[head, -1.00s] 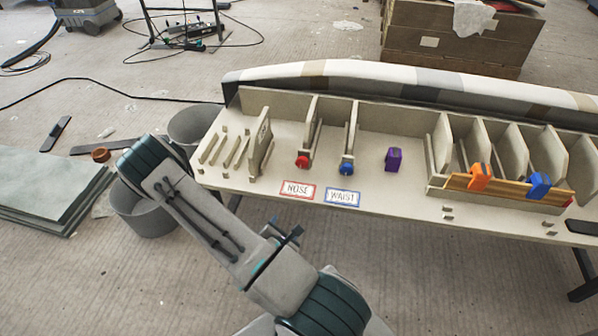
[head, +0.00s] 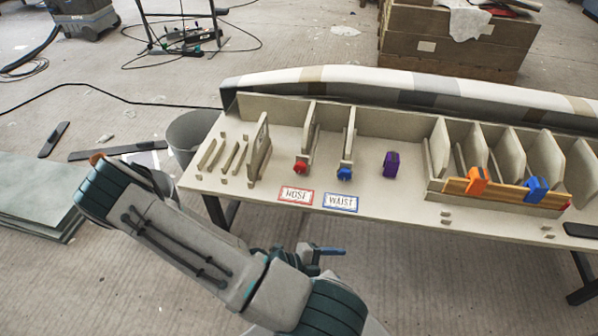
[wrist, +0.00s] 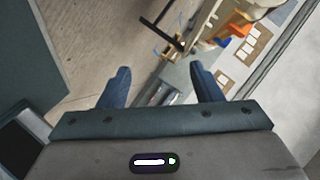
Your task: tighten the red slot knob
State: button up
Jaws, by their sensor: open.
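The red slot knob (head: 300,167) sits at the front foot of an upright panel on the bench, behind the red-framed NOSE card (head: 295,195). A blue knob (head: 344,173) sits on the panel to its right, behind the WAIST card (head: 340,203). My gripper shows in the wrist view (wrist: 162,84), its two blue fingers spread apart with nothing between them. In the head view a blue finger shows just past my arm, in front of the bench and apart from the red knob. The rest of the gripper is largely hidden there.
A purple clamp (head: 391,164) stands right of the knobs. An orange clamp (head: 476,182) and a blue clamp (head: 536,189) grip a wooden strip at the right. Empty slotted panels stand at the bench's left. A grey bucket (head: 190,133) is beside the bench's left end.

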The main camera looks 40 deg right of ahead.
jog(key=w+d+r+n+t+h, duration=0.4)
jog(key=w+n, duration=0.1)
jog(key=n, duration=0.3)
jog(key=n+t+y, duration=0.3)
jog(key=n+t, duration=1.1)
jog(key=n, duration=0.3)
send_near(300, 170)
jog(key=shift+m+h, duration=0.3)
jog(key=b+x, duration=0.8)
jog(key=shift+w+f+b, duration=0.2)
jog(key=shift+b, duration=0.2)
jog(key=shift+w+d, duration=0.25)
jog(key=shift+d, duration=0.1)
jog(key=shift+r, duration=0.1)
jog(key=c, duration=1)
